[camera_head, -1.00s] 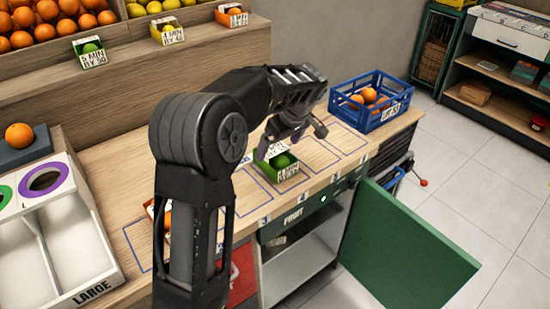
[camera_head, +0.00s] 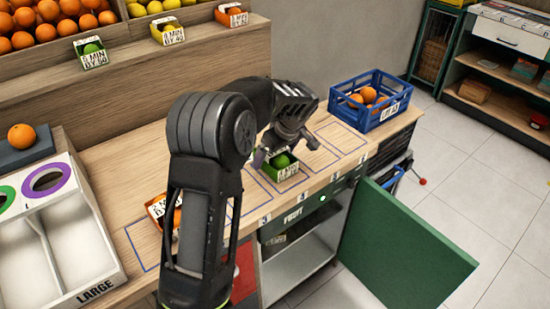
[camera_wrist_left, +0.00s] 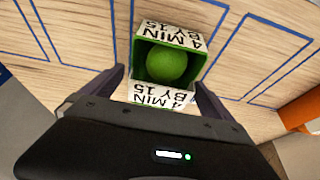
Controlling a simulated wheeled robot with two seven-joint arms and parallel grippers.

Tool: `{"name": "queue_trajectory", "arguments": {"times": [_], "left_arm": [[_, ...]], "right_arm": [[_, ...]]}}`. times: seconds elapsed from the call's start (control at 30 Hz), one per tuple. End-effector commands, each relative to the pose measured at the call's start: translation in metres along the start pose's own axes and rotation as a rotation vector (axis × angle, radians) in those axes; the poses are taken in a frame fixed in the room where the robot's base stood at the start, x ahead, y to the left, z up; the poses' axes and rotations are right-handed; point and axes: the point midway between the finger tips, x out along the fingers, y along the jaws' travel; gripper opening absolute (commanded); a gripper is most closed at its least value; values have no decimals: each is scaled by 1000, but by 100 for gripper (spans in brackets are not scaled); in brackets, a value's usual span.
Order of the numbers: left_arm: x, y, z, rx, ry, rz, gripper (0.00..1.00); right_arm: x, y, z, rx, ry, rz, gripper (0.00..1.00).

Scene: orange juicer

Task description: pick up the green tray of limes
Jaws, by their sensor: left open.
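The green tray (camera_head: 287,176) sits on the wooden counter with a green lime (camera_head: 282,160) in it. Its labels read "4 MIN BY 15". In the left wrist view the tray (camera_wrist_left: 169,93) shows one round lime (camera_wrist_left: 166,64) and lies ahead of and between the fingers. My left gripper (camera_head: 288,151) is open over the tray in the head view, with its fingers apart. It also shows in the left wrist view (camera_wrist_left: 160,88), one finger on each side of the tray's near end. Whether the fingers touch the tray, I cannot tell. My right gripper is not in view.
A blue crate of oranges (camera_head: 370,114) stands at the counter's right end. An orange tray (camera_head: 157,211) sits behind my left arm. Another green tray (camera_head: 95,60) is on the back ledge. A green door (camera_head: 415,250) hangs open below the counter.

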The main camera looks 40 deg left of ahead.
Motion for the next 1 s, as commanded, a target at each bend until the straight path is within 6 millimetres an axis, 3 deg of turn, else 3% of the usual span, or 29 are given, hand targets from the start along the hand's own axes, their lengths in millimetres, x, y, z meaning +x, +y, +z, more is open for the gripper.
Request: {"name": "queue_trajectory", "arguments": {"times": [1.0], "left_arm": [[4,0,2,0,0,0,98]], "right_arm": [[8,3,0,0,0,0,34]]}}
